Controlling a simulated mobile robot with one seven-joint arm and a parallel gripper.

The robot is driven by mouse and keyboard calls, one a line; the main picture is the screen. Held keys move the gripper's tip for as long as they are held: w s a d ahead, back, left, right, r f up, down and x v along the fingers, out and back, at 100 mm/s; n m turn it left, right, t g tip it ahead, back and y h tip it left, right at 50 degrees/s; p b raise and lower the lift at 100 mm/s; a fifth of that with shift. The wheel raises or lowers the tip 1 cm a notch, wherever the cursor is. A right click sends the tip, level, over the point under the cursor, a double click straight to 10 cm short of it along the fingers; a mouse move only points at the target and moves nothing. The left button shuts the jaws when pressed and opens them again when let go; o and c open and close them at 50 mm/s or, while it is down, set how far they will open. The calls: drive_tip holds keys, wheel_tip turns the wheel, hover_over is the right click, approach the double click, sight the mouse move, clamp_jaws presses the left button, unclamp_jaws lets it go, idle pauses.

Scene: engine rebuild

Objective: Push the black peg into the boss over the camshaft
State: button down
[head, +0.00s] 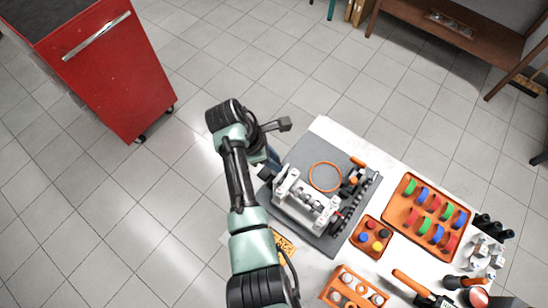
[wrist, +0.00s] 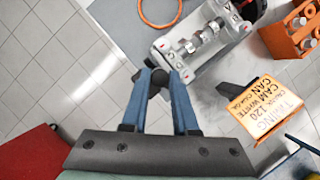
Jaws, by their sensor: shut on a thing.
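My gripper (wrist: 163,72) has two blue fingers shut on a small dark rounded piece, the black peg (wrist: 157,82), at the near end of the engine block. In the head view my gripper (head: 272,157) is mostly hidden behind my arm. The light grey engine block (head: 305,203) lies on a dark grey mat, with a shiny lobed shaft along its middle; the block also shows in the wrist view (wrist: 190,67). The fingertips overlap the block's near end in the picture; I cannot tell whether the peg touches it. The boss is not distinguishable.
An orange ring (head: 325,163) lies beyond the block on the mat (head: 300,150). An orange tray with coloured pegs (head: 362,250) and a larger parts tray (head: 400,190) are at right. A red cabinet (head: 120,75) is at left.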

drive_tip(key=shift+f+b, duration=0.4)
drive_tip(key=shift+f, duration=0.25)
drive_tip(key=c, duration=0.9)
unclamp_jaws()
drive_tip(key=shift+r+p, duration=0.25)
drive_tip(key=shift+p, duration=0.05)
drive_tip(key=shift+r+p, duration=0.35)
drive_tip(key=shift+r+p, duration=0.95)
drive_tip(key=shift+p, duration=0.25)
drive_tip(key=o, duration=0.5)
drive_tip(key=shift+o, duration=0.2)
